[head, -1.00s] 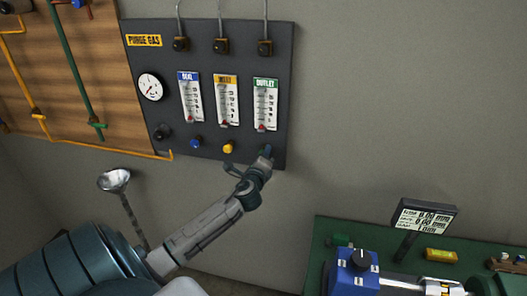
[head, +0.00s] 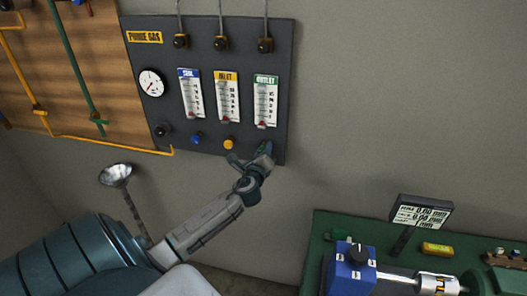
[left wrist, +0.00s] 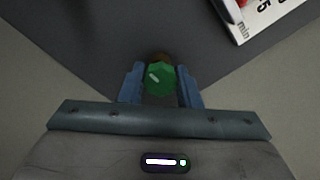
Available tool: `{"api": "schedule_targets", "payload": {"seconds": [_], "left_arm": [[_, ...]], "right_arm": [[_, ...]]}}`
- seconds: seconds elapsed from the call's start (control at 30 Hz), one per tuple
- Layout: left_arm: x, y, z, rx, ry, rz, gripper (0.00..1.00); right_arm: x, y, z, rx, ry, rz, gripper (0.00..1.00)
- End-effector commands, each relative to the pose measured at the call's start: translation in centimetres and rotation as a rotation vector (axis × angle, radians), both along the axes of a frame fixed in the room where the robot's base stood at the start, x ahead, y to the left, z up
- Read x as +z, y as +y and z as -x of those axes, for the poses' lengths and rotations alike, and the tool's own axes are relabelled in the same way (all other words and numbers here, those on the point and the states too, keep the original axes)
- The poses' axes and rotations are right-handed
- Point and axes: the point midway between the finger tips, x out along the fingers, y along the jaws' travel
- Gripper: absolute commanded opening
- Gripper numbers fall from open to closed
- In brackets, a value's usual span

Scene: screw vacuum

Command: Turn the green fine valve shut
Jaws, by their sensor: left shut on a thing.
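The green fine valve (left wrist: 160,79) is a small green knob at the bottom of the dark purge gas panel (head: 177,90), below the outlet flow meter (head: 265,101). In the left wrist view my left gripper (left wrist: 161,84) has its two blue fingers on either side of the knob, shut on it. In the head view my left gripper (head: 265,152) is at the panel's lower right corner and mostly hides the knob. My right gripper is not in view.
A blue knob (head: 196,138) and a yellow knob (head: 229,144) are left of my gripper. A pressure gauge (head: 152,83) is on the panel's left. A green bench (head: 318,231) with a blue device (head: 351,268) stands at lower right. The wall between is bare.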

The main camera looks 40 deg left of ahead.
Motion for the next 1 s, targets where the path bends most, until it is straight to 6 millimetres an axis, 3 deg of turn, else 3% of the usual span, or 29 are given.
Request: {"api": "schedule_targets", "payload": {"seconds": [0.03,0.13,0.53,1.0], "left_arm": [[-0.1,0.0,0.0,0.000,0.002,0.000,0.32],[-0.1,0.0,0.0,0.000,0.002,0.000,0.51],[-0.3,-0.3,0.7,0.000,0.002,0.000,0.52],[-0.5,-4.4,7.9,-0.002,0.002,0.000,0.52]], "right_arm": [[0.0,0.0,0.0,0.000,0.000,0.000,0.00],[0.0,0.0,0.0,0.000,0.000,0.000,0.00],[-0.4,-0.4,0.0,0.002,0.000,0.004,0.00],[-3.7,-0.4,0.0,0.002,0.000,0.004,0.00]]}}
